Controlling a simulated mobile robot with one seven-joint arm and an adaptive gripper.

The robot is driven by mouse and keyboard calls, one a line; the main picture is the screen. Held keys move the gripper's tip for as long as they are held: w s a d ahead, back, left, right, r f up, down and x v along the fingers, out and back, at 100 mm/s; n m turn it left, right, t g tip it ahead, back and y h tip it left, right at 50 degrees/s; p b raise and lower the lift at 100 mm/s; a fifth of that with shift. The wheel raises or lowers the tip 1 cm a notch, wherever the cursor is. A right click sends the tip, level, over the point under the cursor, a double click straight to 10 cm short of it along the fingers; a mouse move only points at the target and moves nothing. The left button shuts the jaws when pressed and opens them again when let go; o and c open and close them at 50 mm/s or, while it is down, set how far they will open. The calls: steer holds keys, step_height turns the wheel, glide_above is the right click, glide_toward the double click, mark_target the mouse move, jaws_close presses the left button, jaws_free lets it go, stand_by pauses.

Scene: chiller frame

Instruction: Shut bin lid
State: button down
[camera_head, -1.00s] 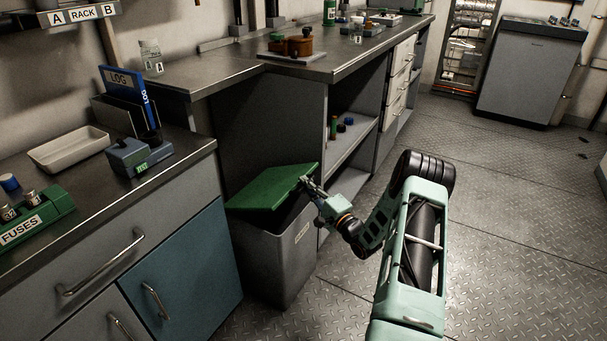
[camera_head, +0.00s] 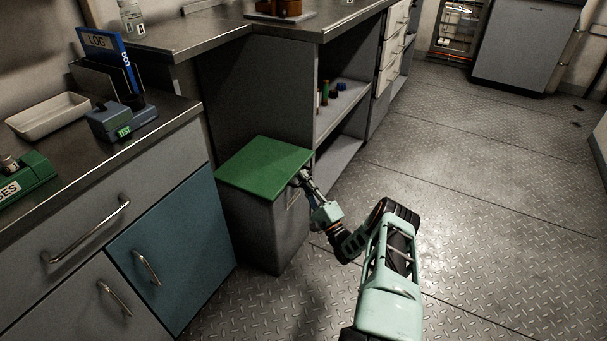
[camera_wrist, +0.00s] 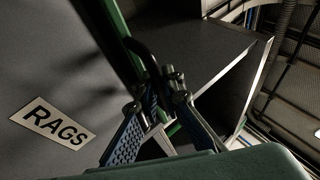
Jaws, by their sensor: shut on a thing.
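The grey bin (camera_head: 275,232) stands on the floor between the teal cabinet and the open shelf unit. Its green lid (camera_head: 264,166) lies flat over the bin's top, with no gap that I can see from the head camera. My gripper (camera_head: 301,179) is at the lid's right front edge. In the wrist view my gripper (camera_wrist: 157,98) has its blue-padded fingers drawn in around a dark handle (camera_wrist: 143,58) beside the green lid edge (camera_wrist: 122,38). The bin's wall carries a RAGS label (camera_wrist: 54,122) there.
The teal cabinet (camera_head: 172,262) stands close on the bin's left. The shelf unit (camera_head: 340,115) with small bottles is behind it to the right. The tread-plate floor (camera_head: 480,160) is clear to the right.

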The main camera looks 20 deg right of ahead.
steer(key=shift+f+t, duration=0.3)
steer(key=shift+f, duration=0.45)
steer(key=c, duration=2.3)
jaws_free()
steer(key=shift+m, duration=0.3)
steer(key=shift+c, duration=0.2)
steer(key=v, duration=1.2)
